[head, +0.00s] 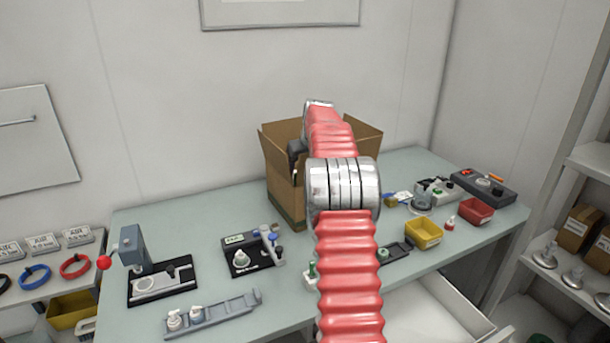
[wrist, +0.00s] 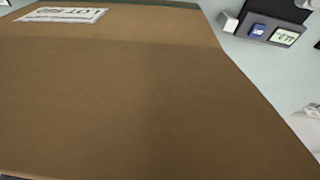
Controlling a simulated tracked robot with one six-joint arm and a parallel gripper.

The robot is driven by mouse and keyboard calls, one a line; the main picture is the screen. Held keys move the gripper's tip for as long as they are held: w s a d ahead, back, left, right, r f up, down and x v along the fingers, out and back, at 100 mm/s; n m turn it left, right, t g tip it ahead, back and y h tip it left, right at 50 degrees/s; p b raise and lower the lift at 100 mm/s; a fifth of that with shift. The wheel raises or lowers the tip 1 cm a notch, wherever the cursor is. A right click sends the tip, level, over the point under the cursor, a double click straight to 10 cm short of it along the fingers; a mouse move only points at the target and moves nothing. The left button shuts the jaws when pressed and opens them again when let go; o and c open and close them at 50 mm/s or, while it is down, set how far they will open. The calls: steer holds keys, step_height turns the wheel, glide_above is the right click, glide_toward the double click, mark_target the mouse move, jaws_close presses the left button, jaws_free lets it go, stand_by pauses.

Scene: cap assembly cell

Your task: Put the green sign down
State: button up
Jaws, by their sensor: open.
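I cannot pick out the green sign for certain. A small pale green plate with dark writing (head: 234,239) stands on a black fixture (head: 242,262) left of the box in the head view. My gripper (head: 296,152) shows only as a dark part by the left side of the open cardboard box (head: 280,172), partly hidden by my arm. It is open, and I see nothing held in it. The wrist view is mostly filled by the box's brown wall (wrist: 150,100) with a white LOT label (wrist: 62,15); no fingers show there.
A press with a red knob (head: 132,250) and a grey rail (head: 212,315) stand at the table's left. Yellow (head: 423,235) and red (head: 476,212) bins and a control box (head: 484,184) stand at the right. An open drawer (head: 430,310) juts out in front.

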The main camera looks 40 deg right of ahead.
steer(key=v, duration=1.2)
steer(key=shift+f, duration=0.1)
stand_by(0.4)
